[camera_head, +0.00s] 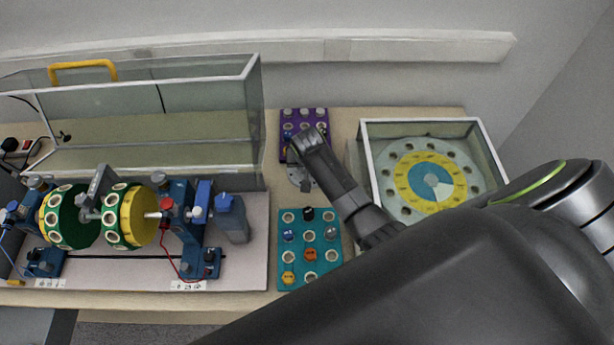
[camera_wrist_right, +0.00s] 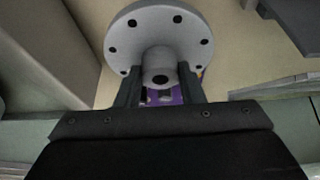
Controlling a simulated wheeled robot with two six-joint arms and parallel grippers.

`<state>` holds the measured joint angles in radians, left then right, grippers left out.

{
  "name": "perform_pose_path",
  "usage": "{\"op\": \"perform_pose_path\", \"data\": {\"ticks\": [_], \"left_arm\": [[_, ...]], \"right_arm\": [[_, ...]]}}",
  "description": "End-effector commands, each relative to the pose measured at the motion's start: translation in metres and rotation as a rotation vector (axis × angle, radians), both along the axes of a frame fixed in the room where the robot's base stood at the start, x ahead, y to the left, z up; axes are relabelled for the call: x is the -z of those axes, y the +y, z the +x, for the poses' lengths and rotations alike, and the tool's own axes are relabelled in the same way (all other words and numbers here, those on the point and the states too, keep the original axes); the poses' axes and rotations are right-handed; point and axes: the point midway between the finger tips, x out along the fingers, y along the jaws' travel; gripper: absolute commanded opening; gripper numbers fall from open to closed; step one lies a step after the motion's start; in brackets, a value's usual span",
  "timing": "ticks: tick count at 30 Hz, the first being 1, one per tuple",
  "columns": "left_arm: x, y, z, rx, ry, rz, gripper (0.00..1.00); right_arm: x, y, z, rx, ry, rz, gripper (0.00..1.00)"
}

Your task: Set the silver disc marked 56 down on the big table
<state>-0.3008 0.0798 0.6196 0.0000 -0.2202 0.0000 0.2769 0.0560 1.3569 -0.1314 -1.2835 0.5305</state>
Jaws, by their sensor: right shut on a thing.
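A silver disc (camera_head: 299,177) with a round hub and a ring of small holes is held by my right gripper (camera_head: 303,146). In the right wrist view the disc (camera_wrist_right: 185,22) fills the top centre, and the fingers (camera_wrist_right: 160,90) are closed on its hub. No 56 mark is readable. The big tan table (camera_head: 345,125) lies below, and the disc is over its middle strip between the purple block and the teal block. Whether the disc touches the table cannot be told. My left gripper is not in view.
A purple holed block (camera_head: 314,114) stands behind the disc, and a teal holed block (camera_head: 321,281) with several knobs in front. A clear case (camera_head: 365,133) with a yellow-ringed dial stands right. Left are a rotor rig (camera_head: 130,215) and a large clear cover (camera_head: 254,125).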

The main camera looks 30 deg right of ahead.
Motion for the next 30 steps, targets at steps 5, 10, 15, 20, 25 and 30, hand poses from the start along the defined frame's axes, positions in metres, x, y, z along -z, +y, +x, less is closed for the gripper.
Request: {"op": "perform_pose_path", "data": {"ticks": [5, 10, 15, 20, 25, 30], "left_arm": [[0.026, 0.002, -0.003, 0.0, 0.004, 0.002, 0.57], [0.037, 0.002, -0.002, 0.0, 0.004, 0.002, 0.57], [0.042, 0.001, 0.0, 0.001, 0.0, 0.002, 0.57], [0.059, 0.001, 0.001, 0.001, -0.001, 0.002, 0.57], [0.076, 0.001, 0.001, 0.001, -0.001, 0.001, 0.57], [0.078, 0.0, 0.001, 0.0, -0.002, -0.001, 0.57]], "right_arm": [[0.032, 0.0, 0.0, -0.001, -0.002, 0.0, 0.0], [0.042, 0.0, 0.001, -0.002, -0.004, 0.0, 0.0], [0.046, 0.0, 0.001, -0.002, -0.004, 0.0, 0.0], [0.062, 0.0, 0.0, -0.003, -0.004, -0.001, 0.0], [0.077, 0.0, 0.0, -0.003, -0.004, -0.001, 0.0], [0.078, 0.0, 0.0, -0.003, -0.004, -0.001, 0.0]]}}
